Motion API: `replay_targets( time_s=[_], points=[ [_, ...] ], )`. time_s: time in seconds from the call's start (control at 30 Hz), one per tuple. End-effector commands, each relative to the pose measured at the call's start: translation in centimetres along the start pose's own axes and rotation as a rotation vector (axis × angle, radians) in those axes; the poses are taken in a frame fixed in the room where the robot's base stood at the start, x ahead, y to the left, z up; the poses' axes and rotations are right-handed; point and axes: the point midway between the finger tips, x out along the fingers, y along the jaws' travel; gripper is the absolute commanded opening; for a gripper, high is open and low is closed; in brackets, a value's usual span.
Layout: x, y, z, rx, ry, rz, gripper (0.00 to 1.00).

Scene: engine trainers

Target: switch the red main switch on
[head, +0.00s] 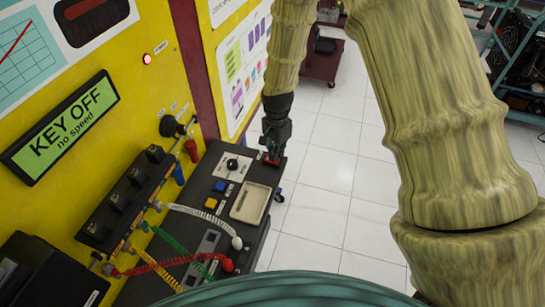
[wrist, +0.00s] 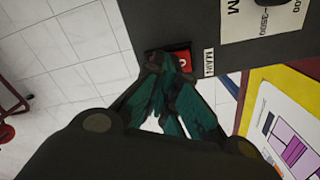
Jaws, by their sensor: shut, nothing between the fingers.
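The red main switch (wrist: 184,61) sits at the edge of the dark console top, beside a white label reading MAIN (wrist: 208,62). In the head view the red switch (head: 272,160) shows at the console's far right corner, partly under my gripper. My gripper (wrist: 163,62) is shut and empty, with its fingertips together right at the switch and covering part of it. I cannot tell whether the fingertips touch it. In the head view my gripper (head: 271,152) points down at that corner. The display (head: 62,128) reads KEY OFF, no speed.
The console (head: 215,200) carries a dial (head: 232,164), a blue button (head: 220,186), an orange button (head: 211,203) and a pale tray (head: 262,190). Coiled leads (head: 205,215) hang at the left. A yellow panel (head: 150,95) rises behind. White floor (head: 335,185) is clear to the right.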

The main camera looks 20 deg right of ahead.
Motion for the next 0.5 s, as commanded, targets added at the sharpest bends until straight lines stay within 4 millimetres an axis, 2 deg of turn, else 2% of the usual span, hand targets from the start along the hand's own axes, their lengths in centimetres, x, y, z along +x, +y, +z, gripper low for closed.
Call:
replay_targets(
  time_s=[0.5],
  points=[
    [-3.5,0.0,0.0,0.0,0.001,-0.001,0.0]
  ],
)
